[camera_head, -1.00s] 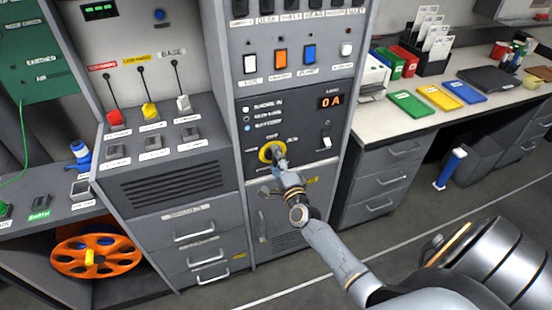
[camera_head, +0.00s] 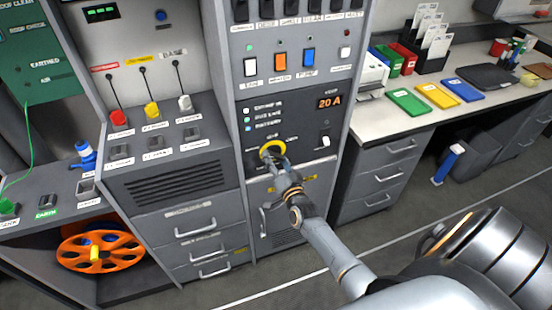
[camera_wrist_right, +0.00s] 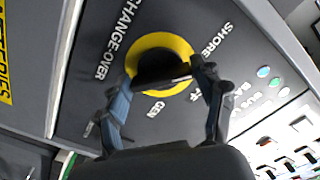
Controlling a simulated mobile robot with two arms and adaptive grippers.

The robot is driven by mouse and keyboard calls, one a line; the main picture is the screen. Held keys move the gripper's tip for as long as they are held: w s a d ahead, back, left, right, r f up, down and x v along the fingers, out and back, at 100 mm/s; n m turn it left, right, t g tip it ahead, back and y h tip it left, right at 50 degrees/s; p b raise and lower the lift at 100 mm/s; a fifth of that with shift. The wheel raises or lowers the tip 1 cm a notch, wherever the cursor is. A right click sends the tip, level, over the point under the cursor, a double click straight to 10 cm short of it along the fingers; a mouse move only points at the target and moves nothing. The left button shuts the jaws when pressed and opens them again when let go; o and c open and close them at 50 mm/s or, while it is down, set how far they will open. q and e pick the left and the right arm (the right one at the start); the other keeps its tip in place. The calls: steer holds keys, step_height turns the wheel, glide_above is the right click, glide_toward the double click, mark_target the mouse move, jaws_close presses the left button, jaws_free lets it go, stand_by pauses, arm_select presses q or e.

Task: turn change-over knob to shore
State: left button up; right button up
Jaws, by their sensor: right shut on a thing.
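The change-over knob is black inside a yellow ring (camera_head: 268,145), on the dark panel of the grey cabinet. In the right wrist view the black knob (camera_wrist_right: 155,66) sits inside the yellow ring (camera_wrist_right: 151,40). The labels SHORE (camera_wrist_right: 215,39), GEN (camera_wrist_right: 155,109) and a partly covered OFF lie around it. My right gripper (camera_head: 276,158) is shut on the knob, with a finger on either side in the wrist view (camera_wrist_right: 163,80). The fingers cover part of the knob, so its exact setting is unclear. My left gripper is not in view.
An amber display (camera_head: 329,102) above the knob reads 20 A. A small white switch (camera_head: 325,141) is right of the knob. White, orange and blue switches (camera_head: 280,61) sit above. A worktop with coloured folders (camera_head: 408,101) is at right, an orange reel (camera_head: 98,247) at lower left.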

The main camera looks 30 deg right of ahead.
steer(key=shift+f+n, duration=0.1)
steer(key=shift+n, duration=0.8)
steer(key=o, duration=1.2)
steer(key=shift+c, duration=0.2)
steer(key=v, duration=1.2)
